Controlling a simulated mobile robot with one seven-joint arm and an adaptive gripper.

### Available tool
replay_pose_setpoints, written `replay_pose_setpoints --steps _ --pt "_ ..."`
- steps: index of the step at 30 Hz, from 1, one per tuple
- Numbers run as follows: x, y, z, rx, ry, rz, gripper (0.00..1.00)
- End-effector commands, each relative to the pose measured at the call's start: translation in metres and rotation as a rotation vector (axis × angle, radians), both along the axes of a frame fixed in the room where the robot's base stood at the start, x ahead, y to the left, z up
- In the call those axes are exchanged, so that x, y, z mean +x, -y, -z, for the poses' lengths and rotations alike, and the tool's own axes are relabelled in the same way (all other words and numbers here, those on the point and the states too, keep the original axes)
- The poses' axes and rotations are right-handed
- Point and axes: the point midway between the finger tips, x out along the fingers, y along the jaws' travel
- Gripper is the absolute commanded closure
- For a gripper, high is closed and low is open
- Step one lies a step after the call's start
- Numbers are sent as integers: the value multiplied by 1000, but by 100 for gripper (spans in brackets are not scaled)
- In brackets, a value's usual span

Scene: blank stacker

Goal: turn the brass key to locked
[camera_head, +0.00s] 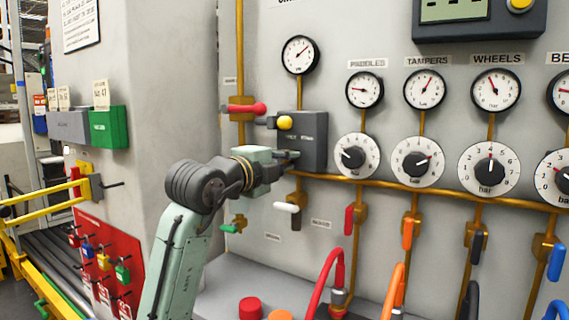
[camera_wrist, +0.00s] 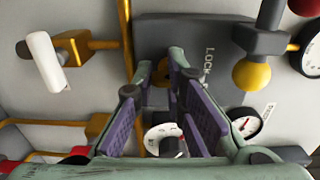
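A brass-coloured piece (camera_wrist: 162,72), which looks like the key, shows between my fingertips in the wrist view. It is small and partly hidden by the fingers, so its turn position cannot be told. It sits on a dark grey lock box (camera_wrist: 208,35) with "LOCK" lettering beside it. The same box (camera_head: 312,132) stands on the panel in the head view, where my arm hides its lower left. My gripper (camera_wrist: 163,68) has its purple-padded fingers apart on both sides of the brass piece. In the head view my gripper (camera_head: 288,158) reaches the box's lower left side.
A yellow ball knob (camera_head: 285,122) juts from the box close above my gripper. A red-handled valve (camera_head: 248,109) is to the left. A white-handled valve (camera_head: 288,208) hangs below. Brass pipes (camera_head: 375,185), gauges and dials (camera_head: 357,155) fill the panel to the right.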

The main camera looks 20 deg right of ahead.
Motion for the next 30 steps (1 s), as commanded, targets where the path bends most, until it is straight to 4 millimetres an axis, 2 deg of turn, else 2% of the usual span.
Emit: replay_pose_setpoints --steps 1,15,25,30 --pt "-1 -6 -14 -22 25 -10 86" --pt "-1 -3 -9 -18 17 -4 54" --pt "-2 -3 -7 -15 13 -3 53" --pt "-12 -18 -7 -16 14 -5 53"
